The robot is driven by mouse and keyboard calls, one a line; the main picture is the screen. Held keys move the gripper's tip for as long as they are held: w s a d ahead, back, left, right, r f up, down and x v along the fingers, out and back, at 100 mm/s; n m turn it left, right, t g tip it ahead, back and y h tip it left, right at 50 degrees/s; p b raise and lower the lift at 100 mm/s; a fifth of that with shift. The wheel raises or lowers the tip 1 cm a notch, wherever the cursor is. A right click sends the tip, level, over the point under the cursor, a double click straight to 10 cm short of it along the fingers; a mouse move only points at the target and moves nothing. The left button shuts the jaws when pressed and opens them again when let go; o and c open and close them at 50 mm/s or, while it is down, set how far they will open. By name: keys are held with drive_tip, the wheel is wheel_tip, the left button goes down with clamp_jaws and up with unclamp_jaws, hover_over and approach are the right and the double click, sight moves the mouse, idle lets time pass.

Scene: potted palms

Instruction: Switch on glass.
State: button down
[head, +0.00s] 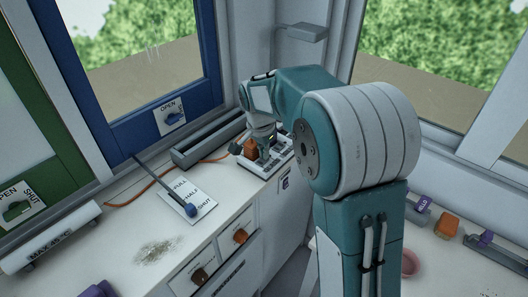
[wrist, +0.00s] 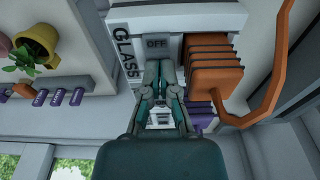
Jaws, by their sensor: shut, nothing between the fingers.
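In the wrist view, a white panel (wrist: 205,22) carries the word GLASS (wrist: 124,52) and a grey OFF label (wrist: 157,43). My gripper (wrist: 165,66) is shut and empty, with its fingertips just below the OFF label. Whether the tips touch the panel I cannot tell. The fingers hide what lies directly behind them, so the switch itself is not clearly seen. In the head view, my gripper (head: 264,141) is down at the panel (head: 279,160) on the far end of the white counter, and my arm partly covers it.
An orange ribbed block with a cable (wrist: 212,78) sits right beside my fingers. Potted plants (wrist: 36,45) and purple tags (wrist: 60,97) show at left in the wrist view. In the head view, a lever plate (head: 185,195) and soil patch (head: 158,250) are on the counter.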

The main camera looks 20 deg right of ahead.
drive_tip(key=shift+d, duration=0.1)
drive_tip(key=shift+d+f, duration=0.1)
drive_tip(key=shift+f, duration=0.15)
idle(0.3)
drive_tip(key=shift+s+a+r, duration=0.3)
drive_tip(key=shift+s+a, duration=0.15)
drive_tip(key=shift+a, duration=0.3)
